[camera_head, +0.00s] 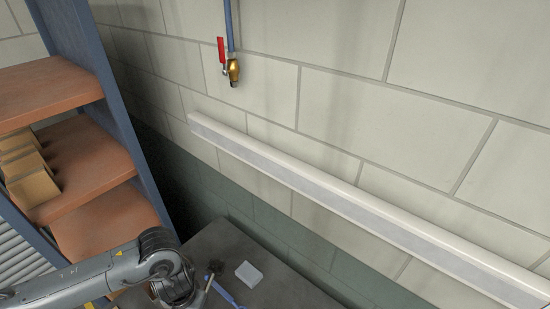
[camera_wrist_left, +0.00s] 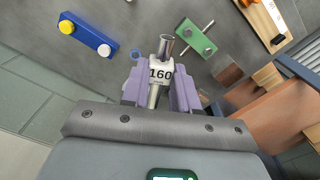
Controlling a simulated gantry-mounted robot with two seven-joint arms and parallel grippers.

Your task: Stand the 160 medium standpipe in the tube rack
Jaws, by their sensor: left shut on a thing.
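In the left wrist view, my left gripper (camera_wrist_left: 158,88) has its two purple fingers closed on the 160 standpipe (camera_wrist_left: 166,46). The standpipe is a metal tube with a white label block reading "160". Its open metal end points away from my wrist, and its lower part runs back between the fingers. A green block (camera_wrist_left: 195,39) with a metal rod across it lies just beyond to the right. I cannot tell whether it is the tube rack. In the head view my left arm is at the bottom left, and the standpipe is not discernible. My right gripper is not in view.
A blue bar (camera_wrist_left: 88,38) with yellow and white knobs is at the wrist view's upper left, beside a small blue ring (camera_wrist_left: 135,56). A wooden board (camera_wrist_left: 263,20) is upper right. In the head view, a white block (camera_head: 249,274) is on the dark bench (camera_head: 222,238), near shelves (camera_head: 92,165).

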